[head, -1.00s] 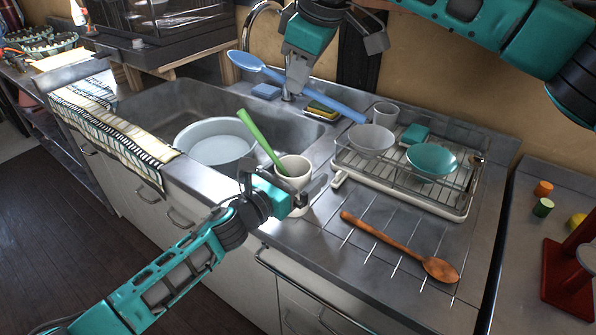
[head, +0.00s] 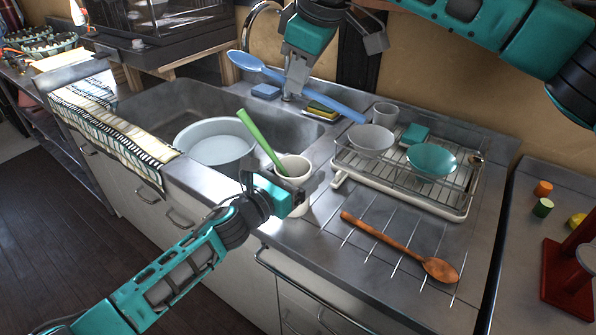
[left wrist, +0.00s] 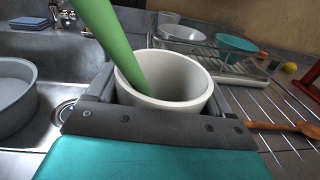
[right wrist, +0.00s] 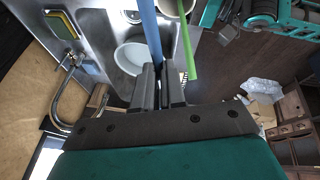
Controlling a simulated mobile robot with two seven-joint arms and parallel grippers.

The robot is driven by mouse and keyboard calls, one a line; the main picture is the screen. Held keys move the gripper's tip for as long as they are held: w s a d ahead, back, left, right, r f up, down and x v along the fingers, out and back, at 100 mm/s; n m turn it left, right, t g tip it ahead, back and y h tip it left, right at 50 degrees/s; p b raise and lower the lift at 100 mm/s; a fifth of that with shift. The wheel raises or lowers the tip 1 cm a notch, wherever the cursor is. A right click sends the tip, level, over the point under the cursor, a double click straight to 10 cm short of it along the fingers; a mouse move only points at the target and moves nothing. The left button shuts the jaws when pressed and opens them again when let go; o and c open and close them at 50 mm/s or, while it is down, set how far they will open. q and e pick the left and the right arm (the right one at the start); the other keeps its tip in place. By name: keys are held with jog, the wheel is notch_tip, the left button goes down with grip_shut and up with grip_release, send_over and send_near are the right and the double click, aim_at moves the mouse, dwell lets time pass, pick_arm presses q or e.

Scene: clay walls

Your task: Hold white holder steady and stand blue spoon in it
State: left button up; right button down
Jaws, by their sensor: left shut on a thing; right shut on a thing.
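The white holder (head: 292,170) stands on the counter just right of the sink, with a green utensil (head: 262,142) leaning in it. My left gripper (head: 296,196) is shut on the white holder; the left wrist view shows the holder (left wrist: 168,78) between its fingers. My right gripper (head: 290,92) is shut on the blue spoon (head: 335,104) and holds it in the air above the back of the sink. The spoon is tilted, its bowl at the upper left and its handle end at the lower right. The spoon's handle also shows in the right wrist view (right wrist: 150,30).
A wooden spoon (head: 385,238) lies on the drainboard grooves. A dish rack (head: 340,172) with a grey bowl (head: 372,140) and teal bowl (head: 431,161) stands right of the holder. A white basin (head: 214,142) sits in the sink. The faucet (head: 247,30) rises behind.

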notch_tip(320, 180, down, 10)
jog(key=shift+r, duration=0.2)
jog(key=c, duration=1.1)
grip_release()
jog(key=shift+r, duration=0.1)
jog(key=v, duration=1.2)
